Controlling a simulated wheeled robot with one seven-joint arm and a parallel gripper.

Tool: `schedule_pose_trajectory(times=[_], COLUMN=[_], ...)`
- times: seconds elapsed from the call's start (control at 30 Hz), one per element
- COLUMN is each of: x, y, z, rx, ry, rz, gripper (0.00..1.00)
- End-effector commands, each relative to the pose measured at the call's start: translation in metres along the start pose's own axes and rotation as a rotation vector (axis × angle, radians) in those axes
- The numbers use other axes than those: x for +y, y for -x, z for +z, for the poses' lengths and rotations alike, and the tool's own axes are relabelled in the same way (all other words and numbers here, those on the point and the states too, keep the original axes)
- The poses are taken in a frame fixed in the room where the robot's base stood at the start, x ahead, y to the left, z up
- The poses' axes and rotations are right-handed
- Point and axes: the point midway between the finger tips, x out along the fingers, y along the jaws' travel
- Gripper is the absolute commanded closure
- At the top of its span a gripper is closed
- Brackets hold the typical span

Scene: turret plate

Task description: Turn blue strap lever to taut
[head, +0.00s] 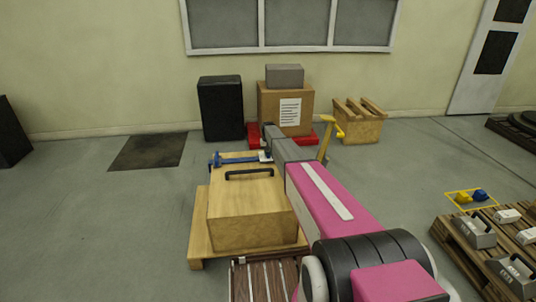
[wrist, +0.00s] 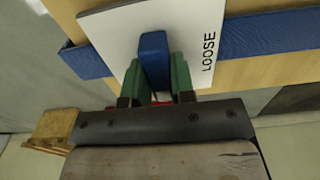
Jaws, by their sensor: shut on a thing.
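The blue strap lever (wrist: 154,58) stands out from a white plate (wrist: 112,35) in the wrist view. The word LOOSE is printed on the plate to the right of the lever. My gripper (wrist: 156,75) has its green fingers on both sides of the lever, shut on it. The blue strap (wrist: 255,38) runs behind the plate across a wooden crate (head: 250,215). In the head view the strap (head: 238,159) lies along the crate's far side. There my arm reaches over the crate's right side, and the fingers cannot be made out.
The crate has a black handle (head: 249,173) on top and sits on a pallet (head: 198,240). Behind it stand a cardboard box (head: 285,108), a yellow-handled pallet jack (head: 326,135) and a black cabinet (head: 221,108). A slatted pallet (head: 470,262) with metal weights is at right.

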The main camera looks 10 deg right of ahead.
Motion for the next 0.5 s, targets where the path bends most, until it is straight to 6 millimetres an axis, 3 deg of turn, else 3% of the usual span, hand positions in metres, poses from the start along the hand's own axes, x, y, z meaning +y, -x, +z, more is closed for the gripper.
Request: schedule_pose_trajectory(times=[0.13, 0.17, 0.23, 0.5], x=[0.0000, 0.0000, 0.0000, 0.0000], y=[0.0009, 0.0009, 0.0009, 0.0005], z=[-0.0003, -0.0003, -0.0003, -0.0001], rx=[0.001, 0.001, 0.001, 0.000], ry=[-0.003, -0.003, -0.003, -0.001], rz=[-0.001, -0.001, -0.001, -0.001], gripper=[1.00, 0.73, 0.51, 0.51])
